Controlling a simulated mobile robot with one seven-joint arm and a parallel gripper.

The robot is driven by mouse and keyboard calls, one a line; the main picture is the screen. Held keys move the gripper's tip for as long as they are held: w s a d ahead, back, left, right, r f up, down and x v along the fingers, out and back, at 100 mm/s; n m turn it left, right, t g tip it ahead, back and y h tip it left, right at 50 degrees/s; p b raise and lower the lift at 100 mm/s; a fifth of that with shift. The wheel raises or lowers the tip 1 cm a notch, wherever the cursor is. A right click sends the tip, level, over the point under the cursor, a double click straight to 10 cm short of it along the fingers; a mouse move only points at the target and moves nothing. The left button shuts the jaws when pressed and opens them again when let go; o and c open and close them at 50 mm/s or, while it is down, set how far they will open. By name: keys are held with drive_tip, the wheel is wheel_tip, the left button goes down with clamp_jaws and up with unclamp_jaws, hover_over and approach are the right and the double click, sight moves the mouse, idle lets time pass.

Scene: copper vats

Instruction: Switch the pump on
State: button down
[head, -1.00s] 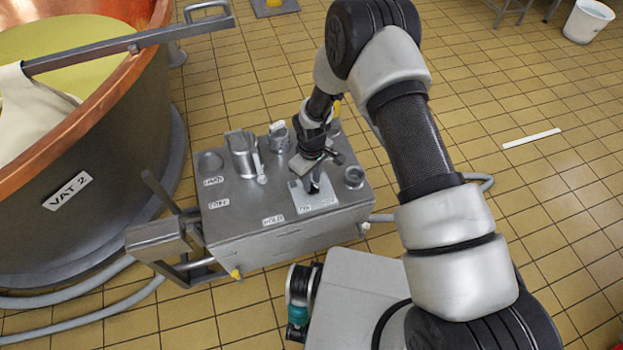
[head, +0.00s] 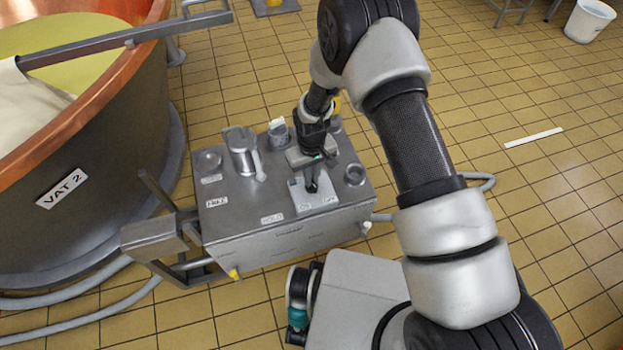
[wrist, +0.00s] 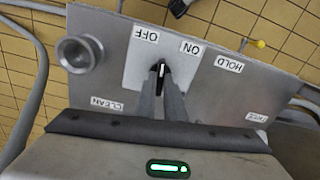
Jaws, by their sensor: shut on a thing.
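The pump switch is a small black knob (wrist: 161,72) with a white line, on a pale plate (head: 326,201) on top of the metal box. The plate carries an OFF label (wrist: 146,35) and an ON label (wrist: 190,48), seen upside down in the wrist view. The white line points roughly between the two labels; I cannot tell which it is nearer. My gripper (wrist: 162,92) is shut on the knob, with a finger on either side.
The metal box (head: 290,245) also holds a jug (head: 240,150), round cups and HOLD and CLEAN labels (wrist: 229,63) (wrist: 107,103). Copper VAT 2 (head: 110,130) stands close at left, with hoses on the floor. The tiled floor at right is mostly clear.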

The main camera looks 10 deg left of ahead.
drive_tip(key=m+b, duration=0.1)
drive_tip(key=m, duration=0.2)
drive_tip(key=shift+m, duration=0.3)
drive_tip(key=shift+m+b, duration=0.55)
drive_tip(key=shift+m, duration=1.35)
drive_tip(key=c, duration=1.8)
unclamp_jaws()
drive_tip(key=shift+c, duration=0.2)
drive_tip(key=shift+r, duration=0.1)
wheel_tip(320, 180, up, 17)
drive_tip(key=p, duration=0.3)
drive_tip(key=shift+r, duration=0.15)
